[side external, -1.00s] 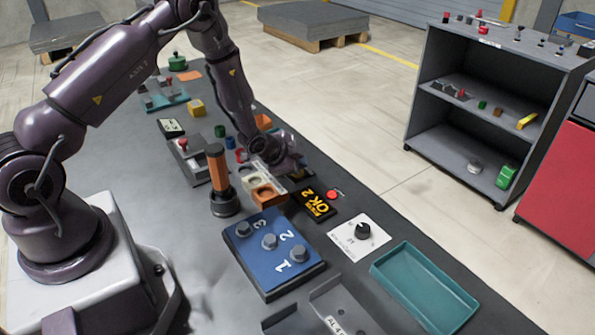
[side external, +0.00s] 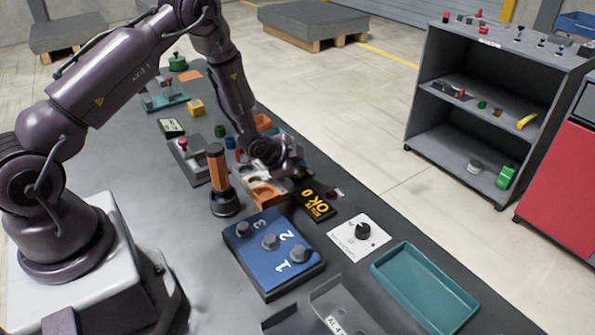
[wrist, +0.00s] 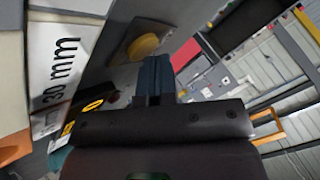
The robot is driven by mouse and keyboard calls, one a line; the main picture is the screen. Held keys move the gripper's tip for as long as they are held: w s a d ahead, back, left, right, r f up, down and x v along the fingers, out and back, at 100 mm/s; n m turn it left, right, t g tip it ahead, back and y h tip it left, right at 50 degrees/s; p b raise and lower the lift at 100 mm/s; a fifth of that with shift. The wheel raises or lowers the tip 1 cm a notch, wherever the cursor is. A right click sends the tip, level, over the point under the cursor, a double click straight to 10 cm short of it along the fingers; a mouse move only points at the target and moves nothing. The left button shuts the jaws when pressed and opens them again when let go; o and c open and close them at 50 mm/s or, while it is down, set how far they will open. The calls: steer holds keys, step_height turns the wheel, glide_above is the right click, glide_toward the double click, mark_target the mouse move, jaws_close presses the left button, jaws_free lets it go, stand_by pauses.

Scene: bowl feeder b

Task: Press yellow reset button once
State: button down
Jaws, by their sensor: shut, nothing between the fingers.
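The yellow reset button (wrist: 143,46) is a round yellow cap on a brownish-grey base in the wrist view. My gripper (wrist: 154,62) is shut and empty, with its dark fingertips close beside the button's lower right edge in that view. I cannot tell whether they touch it. In the side view my gripper (side external: 300,168) is low over the table, behind the display, and the button is hidden there. The black display (side external: 314,203) shows yellow text that reads like "OK 0". The lamp (side external: 336,193) beside it looks dark.
A gauge block marked 30 mm (wrist: 58,65) stands close by in the wrist view. An orange-handled tool (side external: 217,170) stands upright in a black holder. A blue numbered panel (side external: 262,268), a white dial plate (side external: 359,240) and an empty teal tray (side external: 424,288) lie nearer the camera.

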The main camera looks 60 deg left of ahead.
steer(key=shift+r, duration=0.1)
steer(key=shift+s+r, duration=0.1)
steer(key=shift+r, duration=0.6)
steer(key=shift+r, duration=2.5)
steer(key=shift+r, duration=0.1)
